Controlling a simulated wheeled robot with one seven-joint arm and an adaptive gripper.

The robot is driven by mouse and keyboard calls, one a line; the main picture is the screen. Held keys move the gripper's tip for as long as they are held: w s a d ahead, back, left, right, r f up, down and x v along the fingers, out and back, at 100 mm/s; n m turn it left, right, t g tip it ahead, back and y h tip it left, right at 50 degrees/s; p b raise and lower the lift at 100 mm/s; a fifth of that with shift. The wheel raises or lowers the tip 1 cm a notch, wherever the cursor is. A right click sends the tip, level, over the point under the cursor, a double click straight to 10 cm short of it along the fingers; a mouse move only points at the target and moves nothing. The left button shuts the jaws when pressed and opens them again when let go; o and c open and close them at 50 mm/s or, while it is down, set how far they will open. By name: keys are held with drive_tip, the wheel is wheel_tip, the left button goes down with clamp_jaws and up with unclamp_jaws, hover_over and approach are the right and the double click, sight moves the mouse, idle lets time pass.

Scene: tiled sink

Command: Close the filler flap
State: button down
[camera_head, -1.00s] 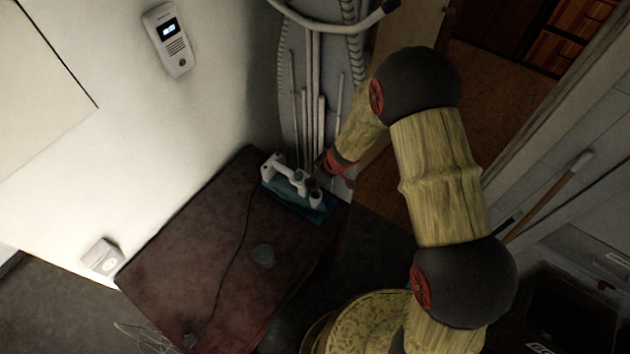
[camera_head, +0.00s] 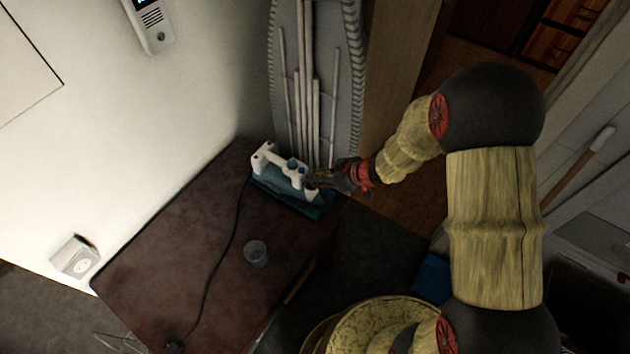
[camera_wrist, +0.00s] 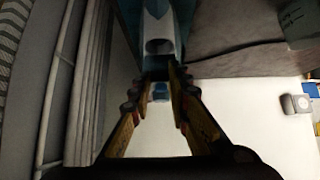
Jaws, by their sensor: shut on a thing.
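A white and blue steam iron (camera_head: 282,172) stands on a teal base at the far end of the brown table. Its nose end points right, toward my gripper (camera_head: 318,180). In the wrist view the iron's white body (camera_wrist: 158,12) has an oval opening, with a blue part visible between my fingers. My gripper (camera_wrist: 160,68) has its fingertips close together on the iron's nose end. The filler flap is too small and dark to make out separately, so I cannot tell its angle or whether the fingers hold the flap itself.
The brown table (camera_head: 190,255) carries a small glass (camera_head: 256,253) and the iron's dark cord. A grey ironing board (camera_head: 318,60) stands upright right behind the iron. A white wall with a socket (camera_head: 75,258) is at left. The table's middle is mostly clear.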

drive_tip(key=f+y+b, duration=0.1)
drive_tip(key=d+t+y+b, duration=0.1)
drive_tip(key=b, duration=0.1)
drive_tip(key=s+f+t+b, duration=0.1)
drive_tip(key=b, duration=0.1)
drive_tip(key=shift+d+f+y, duration=0.35)
drive_tip(key=shift+y, duration=0.05)
drive_tip(key=c, duration=2.6)
unclamp_jaws()
drive_tip(key=shift+r, duration=0.35)
drive_tip(key=shift+o, duration=0.7)
drive_tip(key=shift+r+p, duration=0.1)
drive_tip(key=shift+p, duration=0.25)
drive_tip(key=o, duration=0.8)
drive_tip(key=shift+s+a, duration=0.1)
drive_tip(key=shift+p+v, duration=3.15)
drive_tip(key=shift+v, duration=1.3)
drive_tip(key=shift+r, duration=0.1)
